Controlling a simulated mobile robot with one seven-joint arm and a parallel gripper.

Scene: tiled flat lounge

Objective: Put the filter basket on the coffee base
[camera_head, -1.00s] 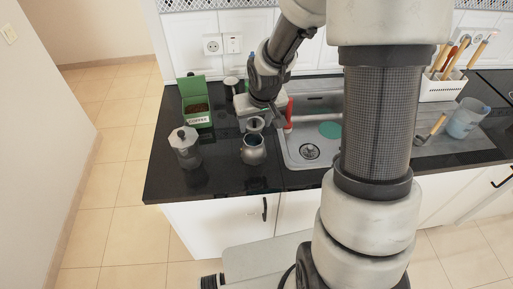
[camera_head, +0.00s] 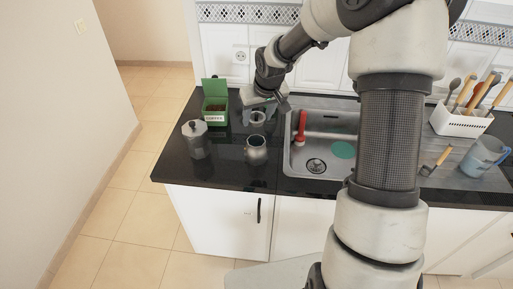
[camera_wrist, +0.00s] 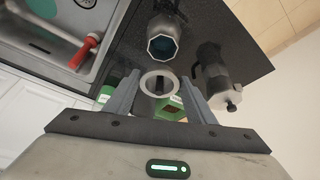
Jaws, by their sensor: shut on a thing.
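The filter basket (camera_head: 257,119) is a small grey metal piece held in my gripper (camera_head: 258,109). In the wrist view the basket (camera_wrist: 146,87) shows as a pale ring between the two fingers of my gripper (camera_wrist: 160,82), which are shut on it. The coffee base (camera_head: 256,152) is an open, faceted metal pot standing upright on the black counter. The basket is behind the base in the head view, apart from it and seemingly above the counter. The wrist view shows the base's open top (camera_wrist: 163,46) beyond the basket. The basket's underside is hidden.
A moka pot (camera_head: 195,141) stands left of the base. A green coffee box (camera_head: 215,106) with its lid up is behind. A utensil basket (camera_head: 458,124) and blue jug (camera_head: 482,156) are farther right.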

